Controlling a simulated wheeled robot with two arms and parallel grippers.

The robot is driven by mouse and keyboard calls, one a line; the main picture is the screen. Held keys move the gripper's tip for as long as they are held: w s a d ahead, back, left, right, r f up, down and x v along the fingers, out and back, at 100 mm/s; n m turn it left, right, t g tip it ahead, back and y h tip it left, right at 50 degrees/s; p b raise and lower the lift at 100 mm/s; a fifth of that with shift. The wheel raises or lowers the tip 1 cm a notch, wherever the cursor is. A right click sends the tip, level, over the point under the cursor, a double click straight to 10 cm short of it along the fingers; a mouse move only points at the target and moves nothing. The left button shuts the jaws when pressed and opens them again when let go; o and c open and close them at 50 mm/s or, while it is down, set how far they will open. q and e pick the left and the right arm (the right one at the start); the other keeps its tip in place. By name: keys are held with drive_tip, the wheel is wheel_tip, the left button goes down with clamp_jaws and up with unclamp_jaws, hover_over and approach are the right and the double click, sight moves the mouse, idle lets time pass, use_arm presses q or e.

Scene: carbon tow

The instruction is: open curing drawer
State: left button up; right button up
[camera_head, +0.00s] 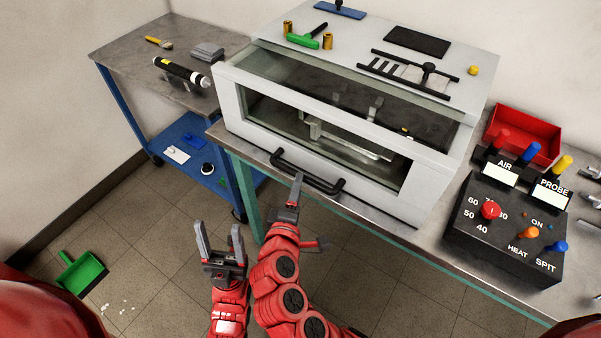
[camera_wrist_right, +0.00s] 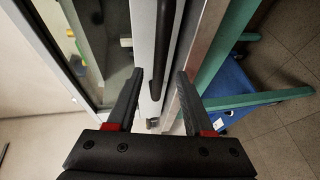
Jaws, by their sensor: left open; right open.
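The curing drawer (camera_head: 235,112) is a white-framed box front with a dark glass window, on the workbench in the head view. It looks shut. Its black bar handle (camera_head: 325,187) runs along the lower front edge. My right gripper (camera_head: 302,205) is open at the handle, one finger upright just in front of it. In the right wrist view the handle (camera_wrist_right: 160,50) shows between the two open fingers of that gripper (camera_wrist_right: 160,85); I cannot tell whether they touch it. My left gripper (camera_head: 217,232) is open and empty, lower left of the handle, above the floor.
A control box (camera_head: 505,232) with knobs and a red tray (camera_head: 525,135) stand right of the drawer. Tools lie on the cabinet top (camera_head: 350,40). A blue-framed cart (camera_head: 130,50) stands at left. A green dustpan (camera_head: 82,272) lies on the open floor.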

drive_tip(key=x, duration=0.5)
drive_tip(key=shift+r, duration=0.1)
drive_tip(key=shift+c, duration=0.2)
clamp_jaws()
idle(1.1)
